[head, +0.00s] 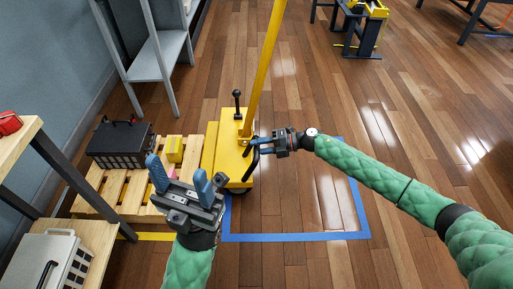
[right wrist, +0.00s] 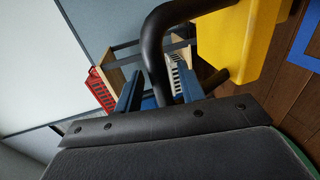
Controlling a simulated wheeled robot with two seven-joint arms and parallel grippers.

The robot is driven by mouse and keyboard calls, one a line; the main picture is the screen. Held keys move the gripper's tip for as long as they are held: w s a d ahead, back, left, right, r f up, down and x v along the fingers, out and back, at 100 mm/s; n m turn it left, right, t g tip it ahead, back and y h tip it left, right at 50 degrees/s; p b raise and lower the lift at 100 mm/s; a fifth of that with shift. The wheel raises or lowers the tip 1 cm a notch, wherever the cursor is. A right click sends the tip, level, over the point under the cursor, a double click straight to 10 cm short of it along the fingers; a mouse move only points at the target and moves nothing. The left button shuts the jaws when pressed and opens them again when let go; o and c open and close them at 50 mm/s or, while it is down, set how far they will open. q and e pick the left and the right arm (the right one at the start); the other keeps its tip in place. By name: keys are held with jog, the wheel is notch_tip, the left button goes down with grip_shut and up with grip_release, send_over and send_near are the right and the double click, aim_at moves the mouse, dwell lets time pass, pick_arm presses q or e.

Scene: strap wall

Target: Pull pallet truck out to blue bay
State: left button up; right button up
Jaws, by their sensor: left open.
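The yellow pallet truck (head: 233,125) stands beside a wooden pallet, with a long yellow pole (head: 265,60) rising from it. The blue bay (head: 295,237) is a blue tape outline on the floor, right of the truck; the truck's body hides part of its left side. My right gripper (head: 258,143) is at the truck's curved black handle (head: 251,166). My left gripper (head: 182,178) is open and empty, above the pallet's near right corner, apart from the truck.
The wooden pallet (head: 103,177) carries a black case (head: 120,143) and a small yellow box (head: 175,149). A wooden table (head: 20,150) with a red basket (head: 9,123) and a pale case (head: 50,262) are at left. A grey shelf (head: 155,65) stands behind. Floor inside the bay is clear.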

jog(key=shift+a+f, duration=0.1)
jog(key=shift+a, duration=0.45)
grip_shut()
jog(key=shift+d, duration=0.15)
